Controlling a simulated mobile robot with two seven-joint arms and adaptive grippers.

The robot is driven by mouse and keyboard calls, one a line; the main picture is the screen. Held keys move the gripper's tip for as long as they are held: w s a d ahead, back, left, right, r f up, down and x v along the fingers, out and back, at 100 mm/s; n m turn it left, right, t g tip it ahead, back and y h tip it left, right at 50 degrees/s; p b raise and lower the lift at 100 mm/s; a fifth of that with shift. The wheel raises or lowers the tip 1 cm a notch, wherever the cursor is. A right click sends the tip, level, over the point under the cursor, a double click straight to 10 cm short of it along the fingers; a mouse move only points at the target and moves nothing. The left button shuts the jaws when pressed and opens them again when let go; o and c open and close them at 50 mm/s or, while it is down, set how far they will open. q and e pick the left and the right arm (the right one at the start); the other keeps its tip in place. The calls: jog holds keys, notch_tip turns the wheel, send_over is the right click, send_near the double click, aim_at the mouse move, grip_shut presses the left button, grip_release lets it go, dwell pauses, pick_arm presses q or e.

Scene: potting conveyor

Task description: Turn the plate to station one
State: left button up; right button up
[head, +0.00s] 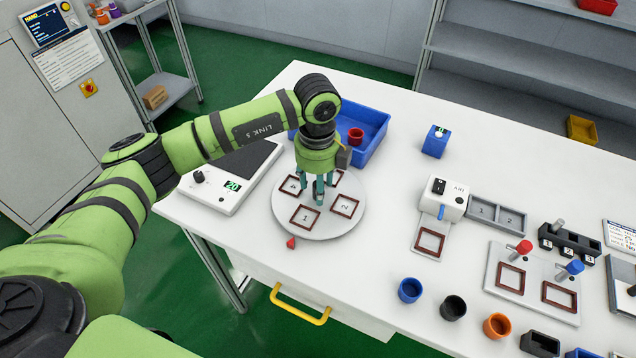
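The round grey plate (330,228) lies on the white table with dark red square frames on it. The frame marked 1 (305,216) is at its front, nearest a small red pointer (291,243) on the table. The frame marked 2 (343,206) is at its right, and the one marked 4 (290,185) is at its left. The far frame is partly hidden by my gripper. My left gripper (318,194) points down over the plate's middle, its teal fingers close to the surface. Whether they hold anything there is hidden. My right gripper is out of view.
A scale (222,190) reading 20 stands left of the plate. A blue bin (372,122) with a red pot is behind it. A white device (443,200) stands to the right. Small pots (410,290) line the front right. The table between plate and device is clear.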

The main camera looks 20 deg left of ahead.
pick_arm(q)
notch_tip(320, 180, up, 12)
dwell(0.6)
jog(key=shift+s+f, duration=0.1)
jog(key=shift+s, duration=0.05)
dwell(0.3)
